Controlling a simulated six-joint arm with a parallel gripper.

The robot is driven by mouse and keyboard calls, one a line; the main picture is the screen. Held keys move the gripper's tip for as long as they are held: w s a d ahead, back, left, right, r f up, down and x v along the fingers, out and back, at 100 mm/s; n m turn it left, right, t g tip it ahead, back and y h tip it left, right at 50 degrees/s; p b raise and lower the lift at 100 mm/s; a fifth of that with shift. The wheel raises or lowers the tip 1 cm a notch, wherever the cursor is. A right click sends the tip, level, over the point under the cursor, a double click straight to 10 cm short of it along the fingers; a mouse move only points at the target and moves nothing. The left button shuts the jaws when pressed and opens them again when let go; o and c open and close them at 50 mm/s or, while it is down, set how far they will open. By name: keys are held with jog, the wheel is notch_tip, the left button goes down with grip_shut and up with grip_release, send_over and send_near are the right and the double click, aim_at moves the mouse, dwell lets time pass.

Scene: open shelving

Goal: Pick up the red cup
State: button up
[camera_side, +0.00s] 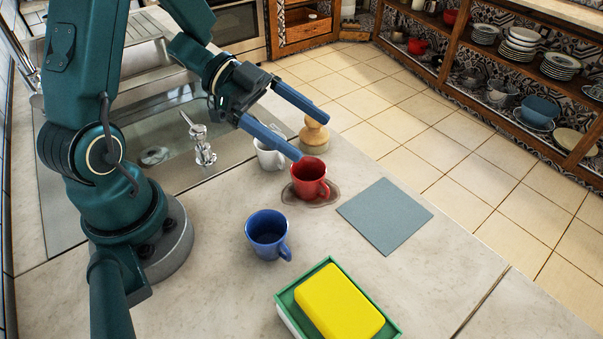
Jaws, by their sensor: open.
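My gripper (313,138) is open and empty. Its two blue fingers reach to the right from the wrist. I cannot tell the exact height of the fingers over the cup.
A white cup (268,157) stands behind the red cup, and a blue cup (266,237) in front of it. A grey-blue square mat (385,215) lies to the right. A yellow block (338,304) sits in a green-rimmed box (291,309). The wooden object (314,136) is close behind.

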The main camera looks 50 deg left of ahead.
aim_at(322, 179)
jog(key=shift+n+t, duration=0.3)
jog(key=shift+n, duration=0.1)
jog(key=shift+a+f, duration=0.25)
jog(key=shift+f, duration=0.95)
jog(key=shift+a+f, duration=0.2)
jog(key=shift+f, duration=1)
notch_tip(322, 179, down, 3)
jog(key=shift+r, duration=0.1)
jog(key=shift+x, duration=1.1)
jog(key=shift+w+d+f, duration=0.2)
jog(key=shift+d+f, duration=0.15)
jog(key=shift+d, duration=0.05)
jog(key=c, duration=1.4)
jog(key=shift+r, duration=0.2)
